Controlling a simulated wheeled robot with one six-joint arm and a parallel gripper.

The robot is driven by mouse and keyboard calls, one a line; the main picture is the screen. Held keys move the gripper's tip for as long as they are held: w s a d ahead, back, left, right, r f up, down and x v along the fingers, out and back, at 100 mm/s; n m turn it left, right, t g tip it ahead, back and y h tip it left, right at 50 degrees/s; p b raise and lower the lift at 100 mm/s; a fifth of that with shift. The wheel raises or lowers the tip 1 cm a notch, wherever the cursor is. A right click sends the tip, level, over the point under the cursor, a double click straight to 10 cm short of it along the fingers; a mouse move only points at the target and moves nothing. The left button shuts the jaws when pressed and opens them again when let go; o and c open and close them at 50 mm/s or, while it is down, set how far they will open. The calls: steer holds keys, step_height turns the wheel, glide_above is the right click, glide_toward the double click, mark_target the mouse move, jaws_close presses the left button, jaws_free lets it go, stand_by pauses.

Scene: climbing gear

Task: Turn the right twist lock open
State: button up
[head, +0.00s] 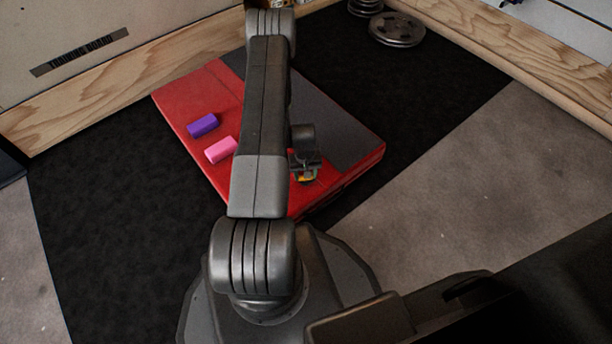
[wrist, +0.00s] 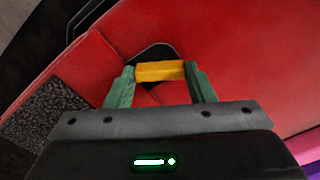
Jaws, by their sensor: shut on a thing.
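My gripper (wrist: 160,72) has two green fingers, shut on the ends of a yellow piece (wrist: 162,71) that spans between them. This yellow piece looks like the twist lock's sleeve; its marks are too small to read. A black part (wrist: 153,50) shows just behind it against the red mat, partly hidden by the yellow piece and fingers. In the head view my gripper (head: 306,174) is low over the mat's near right part, beside my arm, with small yellow and green patches showing. A second twist lock cannot be made out in either view.
The red and grey mat (head: 183,98) lies on black flooring. A purple block (head: 203,125) and a pink block (head: 221,150) lie on it, left of my arm. Weight plates (head: 397,30) lie at the back right. Wood-edged walls stand behind; grey floor at right is clear.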

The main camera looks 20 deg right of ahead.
steer(key=n+b, duration=0.1)
steer(key=n, duration=0.4)
steer(key=shift+w+d+n+b, duration=0.1)
steer(key=shift+n+b, duration=0.2)
steer(key=shift+b, duration=0.05)
stand_by(0.4)
steer(key=o, duration=1)
steer(key=shift+r, duration=0.15)
step_height(320, 180, up, 14)
steer(key=p, duration=0.5)
steer(key=shift+f, duration=0.2)
step_height(320, 180, down, 14)
steer(key=b, duration=0.5)
steer(key=shift+r, duration=0.1)
